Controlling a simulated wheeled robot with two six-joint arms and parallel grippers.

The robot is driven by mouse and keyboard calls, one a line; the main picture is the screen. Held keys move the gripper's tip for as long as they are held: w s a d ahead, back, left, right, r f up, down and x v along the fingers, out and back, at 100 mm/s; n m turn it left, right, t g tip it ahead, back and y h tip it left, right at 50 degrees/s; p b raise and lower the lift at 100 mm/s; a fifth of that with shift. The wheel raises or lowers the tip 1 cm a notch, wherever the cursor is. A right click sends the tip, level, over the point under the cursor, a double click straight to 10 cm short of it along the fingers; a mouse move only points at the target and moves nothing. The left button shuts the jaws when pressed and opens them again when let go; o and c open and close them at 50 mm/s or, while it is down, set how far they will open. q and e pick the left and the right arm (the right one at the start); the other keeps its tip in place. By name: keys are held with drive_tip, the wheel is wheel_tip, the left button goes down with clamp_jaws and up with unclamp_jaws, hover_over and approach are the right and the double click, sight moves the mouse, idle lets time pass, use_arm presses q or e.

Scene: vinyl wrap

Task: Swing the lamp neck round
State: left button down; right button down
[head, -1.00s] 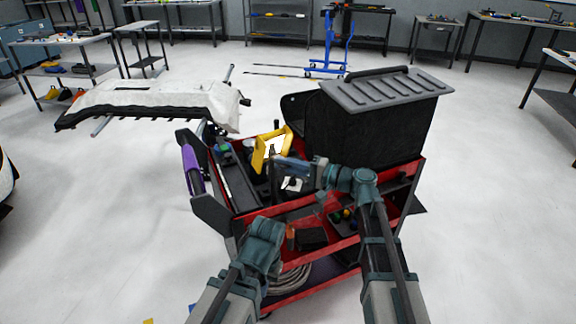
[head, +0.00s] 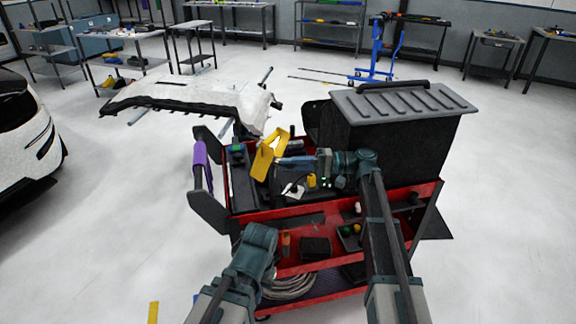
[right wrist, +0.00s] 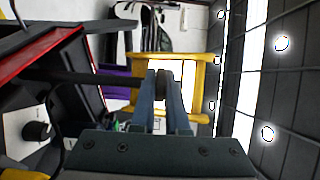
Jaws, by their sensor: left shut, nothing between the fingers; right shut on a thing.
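The lamp (head: 264,164) has a yellow frame around a pale panel and stands tilted over the cart's left-middle top. In the right wrist view its yellow frame (right wrist: 198,85) and bright panel face the camera just beyond my fingers. My right gripper (head: 283,162) is shut at the lamp; in the right wrist view its fingers (right wrist: 161,85) close on a dark part at the end of a dark rod, seemingly the lamp neck (right wrist: 85,76). My left gripper (head: 262,240) is low in front of the cart, shut and empty; its fingertips are hard to make out.
The red cart (head: 285,214) carries tools and a large black box with a grey ribbed lid (head: 405,100). A purple roll (head: 199,160) is at its left side. A white bumper (head: 190,95) lies on a stand behind; a car (head: 25,130) is at left. Floor between is clear.

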idle(0.3)
drive_tip(key=c, duration=0.9)
unclamp_jaws()
drive_tip(key=shift+d, duration=0.1)
drive_tip(key=d, duration=1.3)
drive_tip(key=shift+w+d, duration=0.15)
drive_tip(key=shift+d, duration=0.2)
